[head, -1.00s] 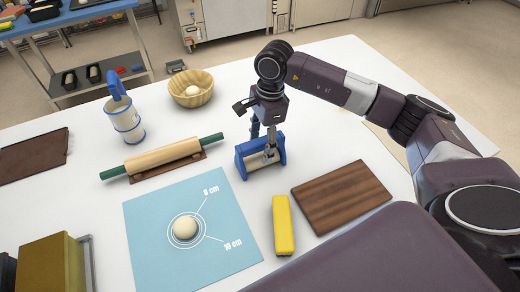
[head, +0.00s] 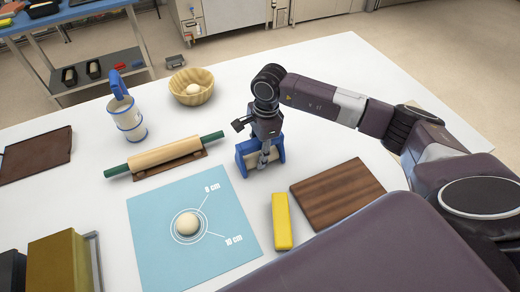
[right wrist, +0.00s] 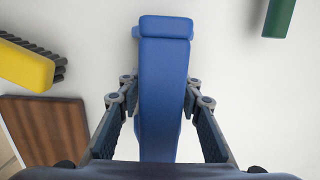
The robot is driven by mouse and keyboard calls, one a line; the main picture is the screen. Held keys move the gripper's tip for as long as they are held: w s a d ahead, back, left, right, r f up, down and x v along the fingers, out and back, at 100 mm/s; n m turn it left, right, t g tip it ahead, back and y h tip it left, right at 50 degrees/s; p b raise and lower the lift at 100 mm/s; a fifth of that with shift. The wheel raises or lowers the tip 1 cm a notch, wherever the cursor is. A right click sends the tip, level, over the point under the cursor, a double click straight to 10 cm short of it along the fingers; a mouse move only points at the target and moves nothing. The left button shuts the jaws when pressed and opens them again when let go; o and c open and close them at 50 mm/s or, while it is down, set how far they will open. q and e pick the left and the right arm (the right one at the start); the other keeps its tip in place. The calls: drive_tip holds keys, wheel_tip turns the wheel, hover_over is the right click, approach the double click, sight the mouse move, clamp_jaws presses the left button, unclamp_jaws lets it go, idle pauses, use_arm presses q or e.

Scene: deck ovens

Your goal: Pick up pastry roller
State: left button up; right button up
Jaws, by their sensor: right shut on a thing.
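The pastry roller has a blue frame (head: 278,150) and a pale roller, and appears to stand on the white table right of the rolling pin. My right gripper (head: 263,158) reaches down onto it from above and is shut on it. In the right wrist view the blue part of the roller (right wrist: 163,75) runs between the two fingers of my right gripper (right wrist: 165,92). The contact faces are partly hidden. My left gripper is not in view.
A rolling pin with green handles (head: 165,155) lies to the left. A blue mat (head: 155,255) bears a dough ball (head: 187,223). A yellow brush (head: 282,222) and a wooden board (head: 335,195) lie nearer. A bowl (head: 190,88) and a sifter (head: 127,115) stand behind.

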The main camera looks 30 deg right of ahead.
drive_tip(key=shift+c, duration=1.3)
drive_tip(key=shift+w+r, duration=0.1)
drive_tip(key=shift+r, duration=0.05)
